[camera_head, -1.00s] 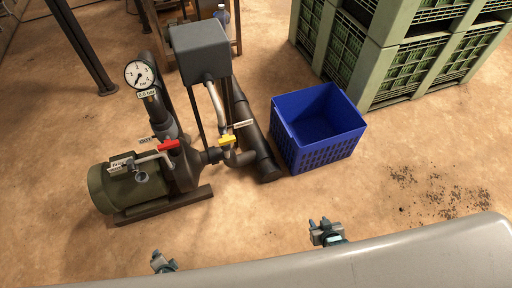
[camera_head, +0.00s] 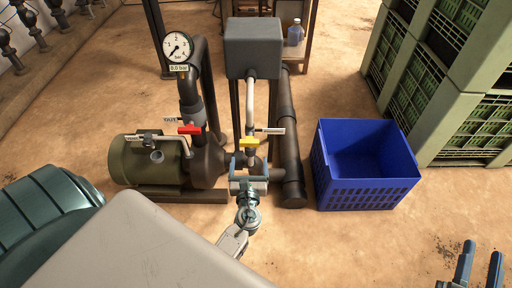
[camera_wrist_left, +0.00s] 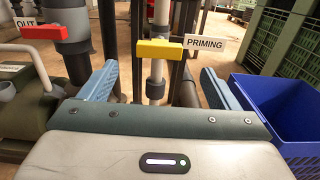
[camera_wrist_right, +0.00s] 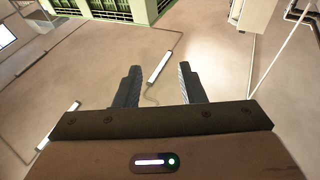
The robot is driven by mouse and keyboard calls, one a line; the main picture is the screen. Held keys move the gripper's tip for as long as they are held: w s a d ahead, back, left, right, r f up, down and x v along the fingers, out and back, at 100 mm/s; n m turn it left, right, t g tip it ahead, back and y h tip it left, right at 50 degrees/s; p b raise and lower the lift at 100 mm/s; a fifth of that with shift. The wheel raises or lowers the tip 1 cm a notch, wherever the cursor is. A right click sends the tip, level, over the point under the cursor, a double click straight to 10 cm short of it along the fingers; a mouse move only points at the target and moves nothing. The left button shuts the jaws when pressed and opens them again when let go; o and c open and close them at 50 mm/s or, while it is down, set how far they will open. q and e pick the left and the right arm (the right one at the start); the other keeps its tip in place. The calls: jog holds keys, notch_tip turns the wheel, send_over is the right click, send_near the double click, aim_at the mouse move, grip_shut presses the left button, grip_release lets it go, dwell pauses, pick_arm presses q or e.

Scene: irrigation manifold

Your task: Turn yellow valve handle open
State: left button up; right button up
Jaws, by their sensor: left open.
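The yellow valve handle (camera_head: 249,142) sits on the pale vertical pipe below the grey tank. In the left wrist view the yellow handle (camera_wrist_left: 160,49) lies level, crosswise to the pipe, beside a PRIMING tag (camera_wrist_left: 205,44). My left gripper (camera_head: 249,164) is open and empty, just in front of and below the handle. In the left wrist view its fingers (camera_wrist_left: 160,84) are spread to either side of the pipe, and the handle shows beyond them, apparently untouched.
A red handle (camera_head: 190,129) on the OUT pipe is left of the yellow one, above the green pump (camera_head: 147,163). The gauge (camera_head: 177,48) label reads 0.0 bar. A blue crate (camera_head: 365,190) stands close right. Green crates (camera_head: 440,90) are stacked behind.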

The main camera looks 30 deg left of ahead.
aim_at(249, 145)
pick_arm(q)
jog(key=x, duration=0.8)
jog(key=shift+s, duration=0.1)
jog(key=shift+c, duration=0.2)
jog(key=shift+f, duration=0.1)
jog(key=c, duration=0.9)
